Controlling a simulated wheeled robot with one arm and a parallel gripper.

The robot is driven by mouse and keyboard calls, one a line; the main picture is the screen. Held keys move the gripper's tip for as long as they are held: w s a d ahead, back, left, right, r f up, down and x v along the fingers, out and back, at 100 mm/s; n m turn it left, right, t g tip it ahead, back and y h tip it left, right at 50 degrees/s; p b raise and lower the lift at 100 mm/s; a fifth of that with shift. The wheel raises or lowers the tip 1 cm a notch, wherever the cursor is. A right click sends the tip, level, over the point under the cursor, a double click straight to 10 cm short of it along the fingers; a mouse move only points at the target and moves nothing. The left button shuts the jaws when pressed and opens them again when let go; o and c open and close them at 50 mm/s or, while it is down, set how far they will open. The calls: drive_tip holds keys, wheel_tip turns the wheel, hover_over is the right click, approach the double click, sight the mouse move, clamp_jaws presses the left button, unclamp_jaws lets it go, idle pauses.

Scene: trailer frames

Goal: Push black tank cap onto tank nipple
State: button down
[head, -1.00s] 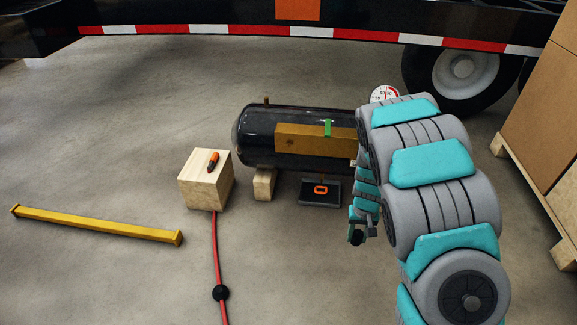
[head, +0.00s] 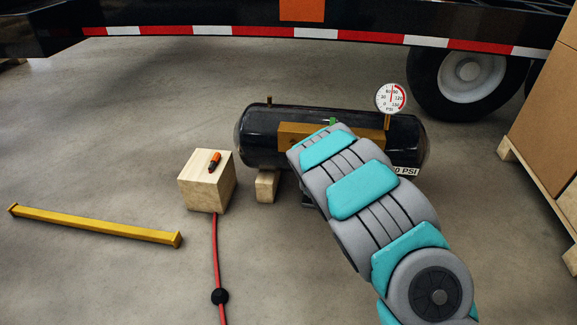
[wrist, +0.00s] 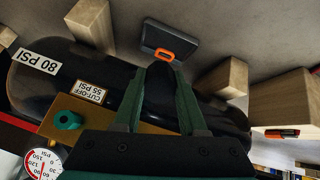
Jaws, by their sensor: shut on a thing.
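The black tank (head: 255,130) lies on wooden blocks; it also fills the left and middle of the wrist view (wrist: 35,90). In the head view my arm hides the gripper and the cap.
A gauge (head: 391,99) stands up at the tank's right. A green valve handle (wrist: 68,120) sits on the yellow bracket (head: 292,135). A black plate with an orange handle (wrist: 165,50) lies beside the tank. A wooden block (head: 207,182) bears an orange-black tool. A yellow beam (head: 95,226) lies left.

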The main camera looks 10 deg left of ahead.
drive_tip(key=w+a+r+n+t+b, duration=0.1)
drive_tip(key=w+a+r+t+b, duration=0.1)
drive_tip(key=w+a+t+b, duration=0.35)
drive_tip(key=t, duration=0.5)
approach(293, 145)
drive_tip(key=shift+s+d+r+n+y, duration=0.15)
drive_tip(key=shift+n+y, duration=0.15)
drive_tip(key=shift+y, duration=0.1)
drive_tip(key=shift+w+d, duration=0.1)
drive_tip(key=shift+w, duration=2.8)
drive_tip(key=shift+p, duration=0.4)
drive_tip(key=shift+w, duration=0.6)
drive_tip(key=shift+c, duration=1.9)
unclamp_jaws()
